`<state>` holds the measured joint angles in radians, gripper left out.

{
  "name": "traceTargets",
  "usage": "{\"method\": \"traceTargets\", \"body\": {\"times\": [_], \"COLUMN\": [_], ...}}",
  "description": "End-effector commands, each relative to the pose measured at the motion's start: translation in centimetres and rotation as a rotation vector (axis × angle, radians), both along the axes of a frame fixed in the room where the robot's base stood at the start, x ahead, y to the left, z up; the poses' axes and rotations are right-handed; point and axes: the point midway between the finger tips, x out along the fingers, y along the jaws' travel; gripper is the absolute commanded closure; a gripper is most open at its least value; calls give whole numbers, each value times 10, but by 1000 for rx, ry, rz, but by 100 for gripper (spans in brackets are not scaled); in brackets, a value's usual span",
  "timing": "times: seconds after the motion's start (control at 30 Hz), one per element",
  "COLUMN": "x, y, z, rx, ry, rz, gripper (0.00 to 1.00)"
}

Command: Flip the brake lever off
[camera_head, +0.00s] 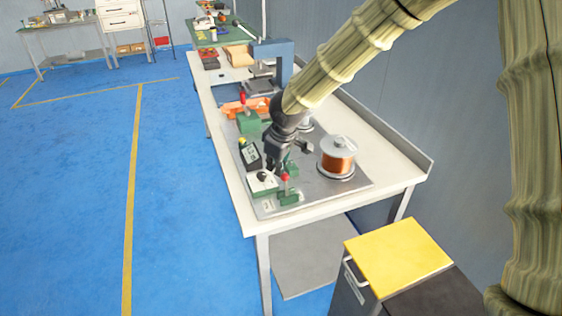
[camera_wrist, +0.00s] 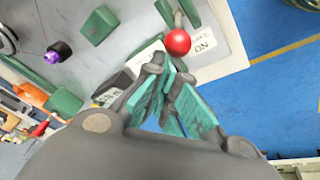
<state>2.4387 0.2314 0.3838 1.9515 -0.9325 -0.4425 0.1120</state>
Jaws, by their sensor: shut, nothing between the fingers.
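The brake lever (camera_head: 285,178) has a red ball knob and a green base, at the front edge of the grey machine plate. In the wrist view its red ball (camera_wrist: 177,42) is just beyond my fingertips, beside a white label (camera_wrist: 205,44) on which "ON" can be read. The lever's shaft runs from the ball toward a green bracket at the top edge. My gripper (camera_head: 271,166) is low over the plate, just left of and behind the lever. In the wrist view my gripper (camera_wrist: 166,68) is shut and empty; contact with the ball is unclear.
A copper wire spool (camera_head: 338,157) stands to the right on the plate. A green block (camera_head: 248,121) and orange part (camera_head: 246,107) lie behind. Blue floor (camera_head: 180,220) is clear.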

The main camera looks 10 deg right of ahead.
Motion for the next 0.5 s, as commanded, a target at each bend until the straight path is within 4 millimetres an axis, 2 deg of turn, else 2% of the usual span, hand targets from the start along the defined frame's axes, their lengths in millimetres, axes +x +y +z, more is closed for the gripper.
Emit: {"method": "traceTargets", "body": {"times": [0.07, 0.5], "x": [1, 5], "y": [-2, -21], "z": [5, 6], "rx": [41, 241], "ry": [10, 49], "rz": [1, 3], "gripper": [100, 100]}}
